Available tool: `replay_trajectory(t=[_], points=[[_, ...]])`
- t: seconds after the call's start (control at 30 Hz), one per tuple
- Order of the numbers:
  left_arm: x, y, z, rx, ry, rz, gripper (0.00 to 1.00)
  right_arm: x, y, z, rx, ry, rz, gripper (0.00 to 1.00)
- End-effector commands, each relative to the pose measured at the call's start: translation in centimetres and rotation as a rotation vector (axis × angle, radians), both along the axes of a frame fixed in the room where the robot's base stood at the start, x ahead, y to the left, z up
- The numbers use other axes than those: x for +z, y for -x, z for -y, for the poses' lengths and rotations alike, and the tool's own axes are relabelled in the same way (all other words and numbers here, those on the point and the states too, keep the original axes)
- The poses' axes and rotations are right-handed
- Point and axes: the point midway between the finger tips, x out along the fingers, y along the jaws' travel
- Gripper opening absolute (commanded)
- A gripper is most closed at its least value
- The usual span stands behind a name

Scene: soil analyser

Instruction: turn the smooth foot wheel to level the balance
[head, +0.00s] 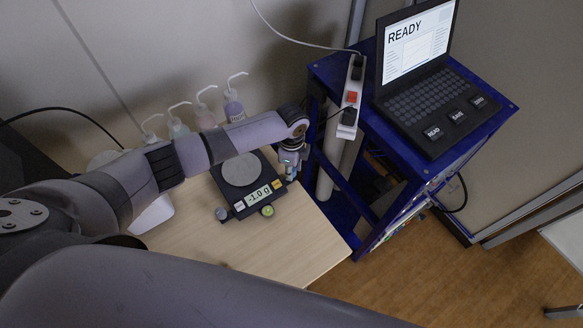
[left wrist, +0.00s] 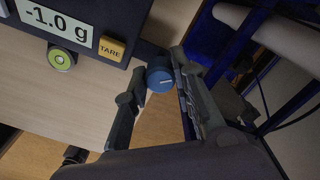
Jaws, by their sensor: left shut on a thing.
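The balance (head: 231,193) stands on the wooden table, with a round pan and a display reading -1.0 g; its front also shows in the left wrist view (left wrist: 82,15). A blue foot wheel (left wrist: 162,80) with a pale mark sits by the balance's right corner and looks smooth-sided. My left gripper (head: 290,164) is shut on this wheel, one finger on each side in the left wrist view (left wrist: 157,70). A grey foot wheel (head: 221,214) is at the front left corner. A round green level (head: 267,210) sits at the front edge. My right gripper is out of view.
Several wash bottles (head: 234,106) stand along the wall behind my left arm. A blue stand (head: 493,121) right of the table holds a laptop (head: 415,75) reading READY and a power strip (head: 350,106). The table front (head: 285,248) is clear.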

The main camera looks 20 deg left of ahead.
Motion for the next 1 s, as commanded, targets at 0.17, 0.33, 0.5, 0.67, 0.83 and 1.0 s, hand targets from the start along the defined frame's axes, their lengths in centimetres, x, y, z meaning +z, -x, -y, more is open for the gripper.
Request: replay_trajectory(t=[0.17,0.33,0.5,0.67,0.83,1.0], points=[[0.0,-0.1,-0.1,-0.167,-0.001,0.003,0.0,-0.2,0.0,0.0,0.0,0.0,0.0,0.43],[0.1,-0.2,0.0,-0.328,0.0,0.003,0.0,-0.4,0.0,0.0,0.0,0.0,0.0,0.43],[0.1,-0.2,0.0,-0.478,0.0,0.004,0.0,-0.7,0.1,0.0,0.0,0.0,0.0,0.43],[0.1,-0.1,0.0,-0.594,-0.001,0.004,0.0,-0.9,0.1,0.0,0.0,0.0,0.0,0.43],[0.1,-0.2,0.0,-0.685,0.0,0.004,0.0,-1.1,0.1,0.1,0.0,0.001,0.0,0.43],[0.1,-0.2,0.0,-0.742,0.0,0.004,0.0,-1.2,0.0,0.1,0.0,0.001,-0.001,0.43]])
